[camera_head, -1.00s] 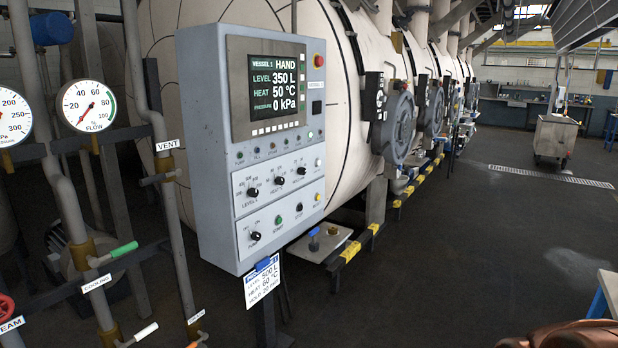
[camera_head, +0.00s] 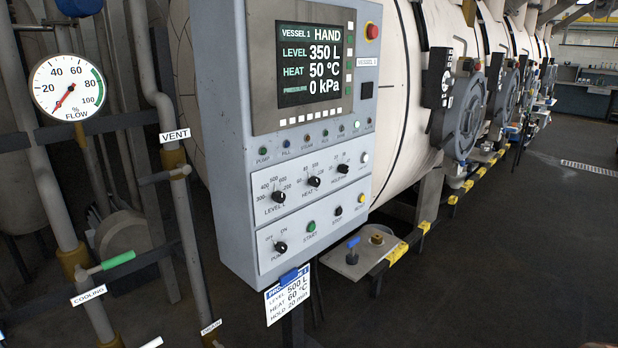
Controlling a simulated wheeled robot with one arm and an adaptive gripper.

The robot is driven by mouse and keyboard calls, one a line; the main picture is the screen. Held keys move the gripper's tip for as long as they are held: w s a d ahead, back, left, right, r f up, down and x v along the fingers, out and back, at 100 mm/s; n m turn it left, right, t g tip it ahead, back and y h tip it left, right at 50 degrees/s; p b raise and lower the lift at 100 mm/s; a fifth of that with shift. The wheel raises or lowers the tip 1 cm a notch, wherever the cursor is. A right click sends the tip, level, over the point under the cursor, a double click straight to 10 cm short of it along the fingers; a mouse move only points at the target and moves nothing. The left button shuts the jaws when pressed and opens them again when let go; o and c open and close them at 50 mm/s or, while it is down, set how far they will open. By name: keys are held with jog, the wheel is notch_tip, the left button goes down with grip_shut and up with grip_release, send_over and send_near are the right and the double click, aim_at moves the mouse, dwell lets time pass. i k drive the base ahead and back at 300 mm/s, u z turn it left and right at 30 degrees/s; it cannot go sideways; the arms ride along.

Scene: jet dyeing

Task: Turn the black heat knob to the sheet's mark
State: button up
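The black heat knob (camera_head: 314,181) is the middle one of three black knobs on the front of the grey control panel (camera_head: 222,150). Its white pointer and the small scale around it are too small to read surely. The screen (camera_head: 314,64) reads HAND, level 350 L, heat 50 °C, pressure 0 kPa. The white sheet (camera_head: 288,296) hangs under the panel from a blue clip and reads level 500 L, heat 60 °C, hold 20 min. My gripper is not in view.
The level knob (camera_head: 278,196) and hold knob (camera_head: 342,168) flank the heat knob. A pump knob (camera_head: 280,247) sits below. Pipes and a flow gauge (camera_head: 67,88) stand left. A low plate (camera_head: 352,262) juts out right of the panel. Open floor lies at right.

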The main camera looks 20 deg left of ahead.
aim_at(314, 180)
jog(key=u, duration=0.75)
jog(key=i, duration=0.85)
jog(key=u, duration=0.9)
